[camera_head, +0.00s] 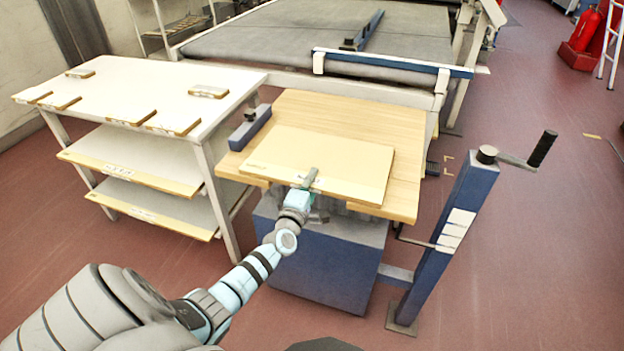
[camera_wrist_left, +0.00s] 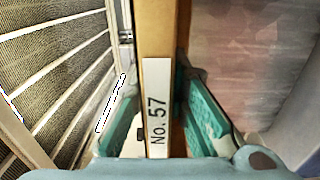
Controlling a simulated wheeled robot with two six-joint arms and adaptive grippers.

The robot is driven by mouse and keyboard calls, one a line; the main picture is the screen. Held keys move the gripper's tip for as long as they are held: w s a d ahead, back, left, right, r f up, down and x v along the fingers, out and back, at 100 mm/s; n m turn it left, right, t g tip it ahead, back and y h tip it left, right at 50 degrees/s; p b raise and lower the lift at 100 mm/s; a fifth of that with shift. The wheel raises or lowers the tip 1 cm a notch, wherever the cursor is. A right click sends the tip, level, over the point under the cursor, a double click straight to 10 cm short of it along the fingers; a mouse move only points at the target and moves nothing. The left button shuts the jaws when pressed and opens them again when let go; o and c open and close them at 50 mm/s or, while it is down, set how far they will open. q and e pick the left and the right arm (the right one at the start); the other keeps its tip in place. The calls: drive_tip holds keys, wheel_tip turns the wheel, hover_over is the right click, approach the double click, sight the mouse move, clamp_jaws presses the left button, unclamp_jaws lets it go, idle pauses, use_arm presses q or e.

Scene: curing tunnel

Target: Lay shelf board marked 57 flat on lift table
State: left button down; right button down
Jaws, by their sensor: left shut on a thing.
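The pale shelf board marked 57 (camera_head: 325,160) is level or nearly so, over the wooden top of the lift table (camera_head: 402,125). I cannot tell whether its whole underside touches the top. My left gripper (camera_head: 308,182) is shut on the middle of the board's near edge. In the left wrist view the board's edge, with a white "No. 57" label (camera_wrist_left: 157,108), stands between the teal fingers of the left gripper (camera_wrist_left: 160,125). My right gripper is not in view.
A blue stop block (camera_head: 250,128) stands at the table top's left edge. A white rack (camera_head: 135,95) with boards on its shelves is on the left. A conveyor (camera_head: 270,35) lies behind. A blue crank post (camera_head: 460,215) stands at the right.

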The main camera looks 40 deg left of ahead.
use_arm(q)
drive_tip(key=c, duration=1.5)
unclamp_jaws()
drive_tip(key=shift+r, duration=0.15)
drive_tip(key=shift+s+f, duration=0.1)
drive_tip(key=shift+f, duration=0.1)
drive_tip(key=shift+s+d, duration=0.15)
drive_tip(key=shift+s, duration=0.05)
drive_tip(key=v, duration=1.1)
drive_tip(key=shift+s+d+r, duration=0.1)
drive_tip(key=shift+s, duration=0.15)
